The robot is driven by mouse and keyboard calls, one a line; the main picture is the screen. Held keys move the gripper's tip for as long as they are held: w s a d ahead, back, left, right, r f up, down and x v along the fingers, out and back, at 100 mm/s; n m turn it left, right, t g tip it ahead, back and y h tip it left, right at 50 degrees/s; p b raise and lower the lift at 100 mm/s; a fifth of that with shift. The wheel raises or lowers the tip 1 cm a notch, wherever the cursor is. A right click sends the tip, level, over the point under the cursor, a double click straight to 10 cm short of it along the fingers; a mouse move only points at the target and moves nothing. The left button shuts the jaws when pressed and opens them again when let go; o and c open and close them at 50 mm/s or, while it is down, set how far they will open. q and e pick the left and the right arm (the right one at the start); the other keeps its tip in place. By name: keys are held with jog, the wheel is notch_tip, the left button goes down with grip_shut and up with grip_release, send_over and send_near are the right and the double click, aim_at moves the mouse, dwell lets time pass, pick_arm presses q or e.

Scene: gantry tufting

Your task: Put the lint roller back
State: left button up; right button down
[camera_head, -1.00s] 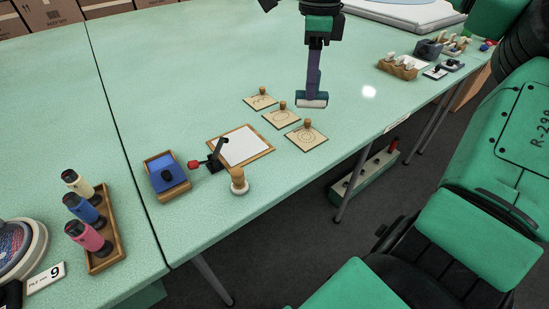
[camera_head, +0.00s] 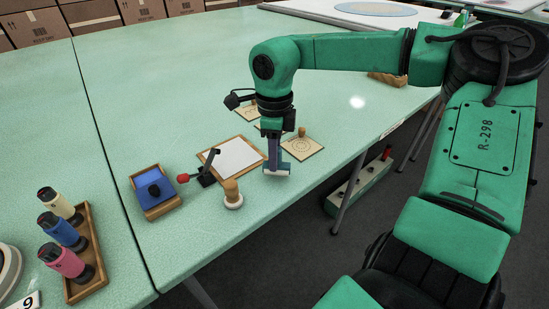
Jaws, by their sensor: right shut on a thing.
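The lint roller (camera_head: 277,168) has a purple-blue handle and a whitish roller head. My right gripper (camera_head: 274,135) is shut on its handle and points down, with the roller head at the bottom. The head shows just right of the wood-framed white board (camera_head: 236,157) and below the card with a wooden knob (camera_head: 302,148). I cannot tell whether it touches the table (camera_head: 180,90). My left gripper is out of view.
A wooden peg with a white base (camera_head: 232,194) stands close left of the roller. A red-tipped black lever (camera_head: 206,170), a blue pad in a tray (camera_head: 153,190) and a rack of coloured bottles (camera_head: 80,262) are further left. My right arm partly hides the cards and a wooden tray (camera_head: 388,79).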

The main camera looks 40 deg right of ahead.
jog(key=shift+f, duration=0.55)
jog(key=shift+f, duration=0.1)
jog(key=c, duration=0.7)
grip_release()
jog(key=shift+o, duration=0.2)
notch_tip(320, 180, up, 12)
jog(key=shift+r+p, duration=0.15)
jog(key=shift+p, duration=0.35)
